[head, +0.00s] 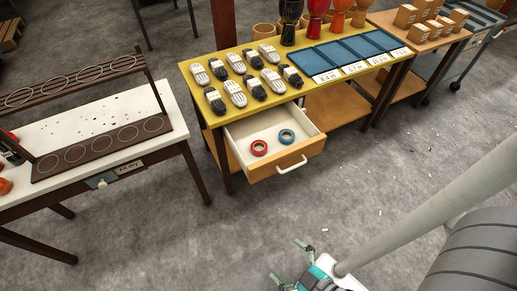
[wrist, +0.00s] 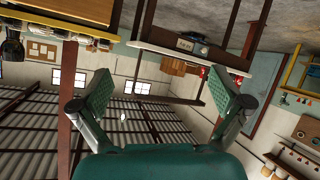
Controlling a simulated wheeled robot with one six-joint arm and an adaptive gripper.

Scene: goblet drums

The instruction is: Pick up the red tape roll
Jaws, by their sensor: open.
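The red tape roll (head: 259,148) lies in the open drawer (head: 238,133) of the yellow-topped table, in the head view. A blue tape roll (head: 287,136) lies in the same drawer, to its right and apart from it. My gripper (head: 289,262) is low in the head view, over the floor in front of the drawer and well away from the tape. In the wrist view my gripper (wrist: 170,98) shows its two green-padded fingers spread wide, with nothing between them. The wrist view is tilted toward walls and ceiling, and no tape roll shows there.
The drawer's front has a white handle (head: 291,164). On the yellow table (head: 194,88) stand several rope bundles (head: 240,72), blue trays (head: 343,54) and goblet drums (head: 315,17). A white table (head: 103,118) with a dark rack is at left. The grey floor (head: 200,245) between is mostly clear.

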